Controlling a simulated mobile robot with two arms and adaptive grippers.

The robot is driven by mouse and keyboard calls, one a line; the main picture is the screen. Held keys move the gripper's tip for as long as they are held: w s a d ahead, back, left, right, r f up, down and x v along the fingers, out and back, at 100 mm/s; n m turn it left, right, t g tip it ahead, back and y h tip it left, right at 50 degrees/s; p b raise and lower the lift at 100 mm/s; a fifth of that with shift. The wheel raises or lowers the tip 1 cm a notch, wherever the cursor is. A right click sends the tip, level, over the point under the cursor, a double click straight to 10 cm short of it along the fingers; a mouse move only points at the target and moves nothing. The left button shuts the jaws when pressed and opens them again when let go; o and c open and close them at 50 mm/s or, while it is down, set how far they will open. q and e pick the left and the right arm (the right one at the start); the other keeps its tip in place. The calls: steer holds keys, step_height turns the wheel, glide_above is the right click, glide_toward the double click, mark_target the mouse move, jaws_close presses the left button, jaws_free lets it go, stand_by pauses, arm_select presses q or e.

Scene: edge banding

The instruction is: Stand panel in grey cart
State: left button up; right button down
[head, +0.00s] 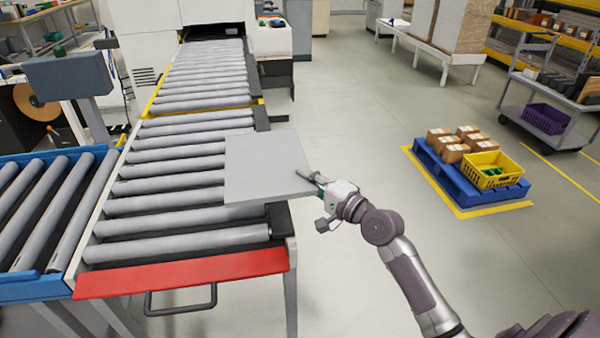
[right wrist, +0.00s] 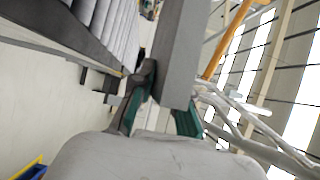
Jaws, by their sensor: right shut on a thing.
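A flat square grey panel (head: 262,165) lies roughly level over the right side of the roller conveyor (head: 165,185) in the head view. My right gripper (head: 312,184) is shut on the panel's right edge. In the right wrist view, the panel (right wrist: 182,50) runs up from between the gripper's two fingers (right wrist: 163,105). I cannot tell whether the panel touches the rollers. A grey cart (head: 560,95) with shelves stands at the far right in the head view. My left gripper is not in view.
A blue pallet (head: 470,180) with several cardboard boxes and a yellow crate (head: 490,170) stands on the floor to the right. A purple crate (head: 546,118) sits on the cart's lower shelf. A red bar (head: 180,274) crosses the conveyor's near end. The floor between conveyor and pallet is clear.

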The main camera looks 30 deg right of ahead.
steer(key=shift+s+d+r+p, duration=0.2)
steer(key=shift+s+r+p, duration=0.25)
steer(key=shift+s+r, duration=0.25)
steer(key=shift+s+d+r+p, duration=0.25)
steer(key=shift+s+r+p, duration=0.2)
steer(key=shift+s+r, duration=0.2)
steer(key=shift+s+d+r+p, duration=0.2)
steer(key=shift+s+r+p, duration=0.25)
steer(key=shift+s+r, duration=0.25)
steer(key=shift+f, duration=0.15)
steer(key=r+g+h+p, duration=0.1)
steer(key=r+g+p, duration=0.1)
steer(key=g+p, duration=0.2)
steer(key=r+g+h+p, duration=0.1)
steer(key=g+h+p, duration=0.1)
steer(key=g+p, duration=0.2)
steer(key=r+g+h+p, duration=0.1)
steer(key=g+p, duration=0.3)
steer(key=g, duration=0.4)
steer(key=shift+s+a+r+h, duration=0.15)
steer(key=shift+r+h, duration=0.25)
steer(key=shift+r, duration=0.4)
steer(key=shift+s, duration=0.15)
